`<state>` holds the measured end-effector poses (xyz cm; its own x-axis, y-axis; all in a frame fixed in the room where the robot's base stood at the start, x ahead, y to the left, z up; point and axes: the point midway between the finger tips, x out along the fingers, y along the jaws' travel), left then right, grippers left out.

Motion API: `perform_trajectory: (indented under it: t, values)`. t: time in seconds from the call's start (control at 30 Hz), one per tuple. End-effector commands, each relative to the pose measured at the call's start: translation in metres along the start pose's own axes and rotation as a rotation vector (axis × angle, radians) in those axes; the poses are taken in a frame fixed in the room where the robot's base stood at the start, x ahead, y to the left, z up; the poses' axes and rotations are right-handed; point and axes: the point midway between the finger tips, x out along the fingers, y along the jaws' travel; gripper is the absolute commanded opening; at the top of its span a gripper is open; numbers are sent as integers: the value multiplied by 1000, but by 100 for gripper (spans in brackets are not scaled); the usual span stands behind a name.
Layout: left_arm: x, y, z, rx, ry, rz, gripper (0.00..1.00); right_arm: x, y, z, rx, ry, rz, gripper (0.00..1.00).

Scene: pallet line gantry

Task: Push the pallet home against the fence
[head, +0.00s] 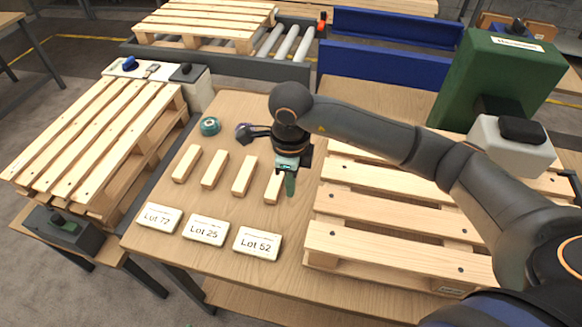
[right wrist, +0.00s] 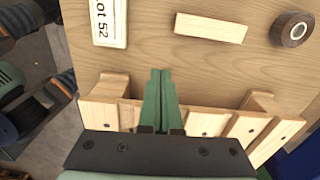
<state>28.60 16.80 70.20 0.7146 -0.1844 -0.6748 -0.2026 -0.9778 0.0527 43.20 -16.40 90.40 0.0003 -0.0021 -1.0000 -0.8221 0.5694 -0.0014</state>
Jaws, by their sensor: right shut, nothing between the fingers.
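A slatted wooden pallet (head: 390,244) lies on the right part of the wooden table, partly hidden behind my right arm. My right gripper (head: 290,184) is shut and empty, with its green fingers pointing down beside the pallet's left side. In the right wrist view the shut fingers (right wrist: 158,85) overlap the edge of the pallet (right wrist: 208,120); I cannot tell whether they touch it. Blue upright panels (head: 390,65) stand behind the table; I cannot tell whether they are the fence. My left gripper is not in view.
Several wooden blocks (head: 214,169) and cards, including Lot 25 (head: 205,229), lie left of the gripper. A green box (head: 495,75) stands at the right. Other pallets rest at the left (head: 90,140) and on rollers (head: 205,22).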

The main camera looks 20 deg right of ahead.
Motion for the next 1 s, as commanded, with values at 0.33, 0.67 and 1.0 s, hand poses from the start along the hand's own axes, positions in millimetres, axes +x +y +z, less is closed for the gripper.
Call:
perform_trajectory:
  t: [0.33,0.67,1.0]
  values:
    - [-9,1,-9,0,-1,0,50,22,0,-33,1,1,1,0]
    - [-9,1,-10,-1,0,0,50,23,0,-40,-1,-1,1,0]
    - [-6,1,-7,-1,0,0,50,25,-1,-58,1,2,0,0]
